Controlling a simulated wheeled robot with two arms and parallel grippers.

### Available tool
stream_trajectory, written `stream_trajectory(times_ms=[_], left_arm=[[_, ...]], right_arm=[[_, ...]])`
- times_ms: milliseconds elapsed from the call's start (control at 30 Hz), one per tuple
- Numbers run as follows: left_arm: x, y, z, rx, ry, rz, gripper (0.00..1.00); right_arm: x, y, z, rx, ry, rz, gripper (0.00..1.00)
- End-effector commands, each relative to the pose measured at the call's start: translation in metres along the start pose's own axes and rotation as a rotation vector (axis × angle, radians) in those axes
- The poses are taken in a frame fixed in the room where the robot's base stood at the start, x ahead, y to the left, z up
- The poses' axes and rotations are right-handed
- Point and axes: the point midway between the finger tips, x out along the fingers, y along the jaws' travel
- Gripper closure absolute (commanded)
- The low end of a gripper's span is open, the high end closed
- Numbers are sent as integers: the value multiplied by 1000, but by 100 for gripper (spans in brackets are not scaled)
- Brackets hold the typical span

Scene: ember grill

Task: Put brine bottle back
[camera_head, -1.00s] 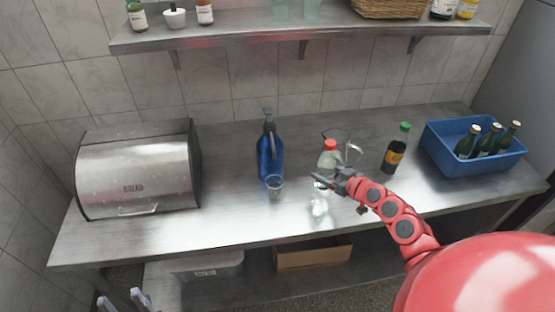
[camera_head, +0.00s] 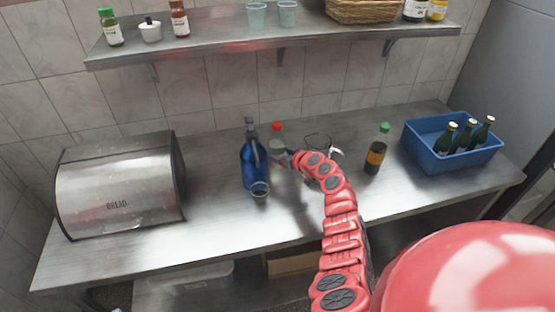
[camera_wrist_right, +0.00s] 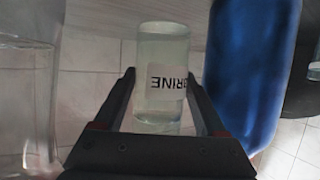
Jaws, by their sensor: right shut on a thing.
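The brine bottle (camera_head: 278,142) is clear with a red cap and shows just right of the blue bottle in the head view. In the wrist view the brine bottle (camera_wrist_right: 163,65) sits between the fingers, its white label reading upside down. My right gripper (camera_head: 291,155) is shut on it; the fingers (camera_wrist_right: 165,105) lie on either side of its body. I cannot tell how far its base is above the counter. My left gripper is not in view.
A dark bottle (camera_head: 376,152) and blue crate (camera_head: 425,158) stand right. The shelf (camera_head: 220,47) runs above. The bread box (camera_head: 118,185) is left; the front counter is clear.

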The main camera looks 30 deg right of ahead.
Motion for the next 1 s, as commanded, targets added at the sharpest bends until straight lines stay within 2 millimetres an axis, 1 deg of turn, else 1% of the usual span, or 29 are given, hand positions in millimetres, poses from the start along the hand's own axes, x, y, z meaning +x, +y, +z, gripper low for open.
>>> stream_trajectory(times_ms=[33,133,333,433,867,900,933,1000], left_arm=[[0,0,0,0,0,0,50],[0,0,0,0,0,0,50],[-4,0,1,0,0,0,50],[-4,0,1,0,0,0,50],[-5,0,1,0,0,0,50],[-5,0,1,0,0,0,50],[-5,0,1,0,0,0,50],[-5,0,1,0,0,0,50]], right_arm=[[2,1,-4,-1,4,1,66],[5,1,-1,-1,3,1,66],[14,2,22,3,1,2,66],[16,2,29,2,1,3,66],[19,1,33,-2,1,1,66],[19,1,33,-3,0,1,19],[19,1,33,-2,0,1,14],[19,1,33,-2,0,1,14]])
